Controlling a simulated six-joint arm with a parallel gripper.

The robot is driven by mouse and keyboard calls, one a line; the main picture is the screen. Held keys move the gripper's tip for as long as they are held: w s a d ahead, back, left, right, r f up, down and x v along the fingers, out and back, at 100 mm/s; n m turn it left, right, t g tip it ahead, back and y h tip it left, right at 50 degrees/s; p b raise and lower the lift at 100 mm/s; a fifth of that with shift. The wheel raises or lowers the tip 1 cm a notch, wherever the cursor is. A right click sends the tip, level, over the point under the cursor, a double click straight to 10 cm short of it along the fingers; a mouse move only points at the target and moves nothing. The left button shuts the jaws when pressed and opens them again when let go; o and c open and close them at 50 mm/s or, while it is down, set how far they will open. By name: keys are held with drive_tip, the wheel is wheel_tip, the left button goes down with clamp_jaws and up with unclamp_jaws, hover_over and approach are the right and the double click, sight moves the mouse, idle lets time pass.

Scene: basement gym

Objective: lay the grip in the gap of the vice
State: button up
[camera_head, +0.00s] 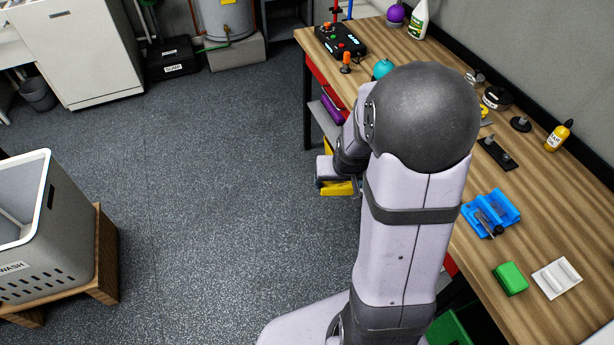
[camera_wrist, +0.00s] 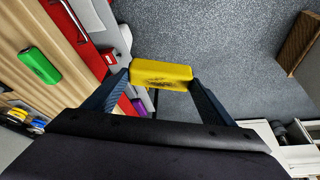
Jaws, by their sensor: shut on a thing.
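My gripper (camera_wrist: 161,80) is shut on a yellow block (camera_wrist: 160,72), which I take to be the grip. It has a dark smudged patch on its face, and a finger presses each end. In the head view the yellow block (camera_head: 338,188) shows beyond my arm, left of the bench and over the floor; my arm hides part of the gripper. The blue vice (camera_head: 507,204) stands on the bench, right of my arm, well apart from the block. A dark handle shows at its near side. Its gap is too small to make out clearly.
On the wooden bench (camera_head: 568,225), a green block (camera_head: 510,278) and a white ridged piece (camera_head: 557,278) lie nearer than the vice. A laundry basket (camera_head: 60,235) stands at left; the floor between is clear.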

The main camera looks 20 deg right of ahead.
drive_tip(key=s+d+r+m+g+h+p, duration=0.1)
drive_tip(key=s+d+m+p, duration=0.15)
drive_tip(key=s+d, duration=0.6)
drive_tip(key=s+d+m+g+h+p, duration=0.1)
drive_tip(key=s+d+m, duration=0.2)
drive_tip(key=d, duration=1)
drive_tip(key=s+d+r+m+h+p, duration=0.1)
drive_tip(key=s+d+m+p, duration=0.15)
drive_tip(key=s+d, duration=0.6)
drive_tip(key=d+r+m+g, duration=0.1)
drive_tip(key=d+r+m, duration=0.2)
drive_tip(key=d, duration=0.2)
drive_tip(key=w+d+r+m+g, duration=0.1)
drive_tip(key=d+r+m, duration=0.1)
drive_tip(key=d, duration=0.3)
drive_tip(key=shift+d+r+m+b, duration=0.15)
drive_tip(key=shift+r+m+b, duration=0.25)
drive_tip(key=shift+m, duration=0.1)
wheel_tip(320, 180, down, 7)
drive_tip(key=b, duration=0.6)
drive_tip(key=shift+f+b, duration=2.25)
drive_tip(key=shift+f, duration=0.3)
drive_tip(key=o, duration=1.2)
drive_tip(key=shift+r, duration=0.1)
drive_tip(key=shift+c, duration=0.2)
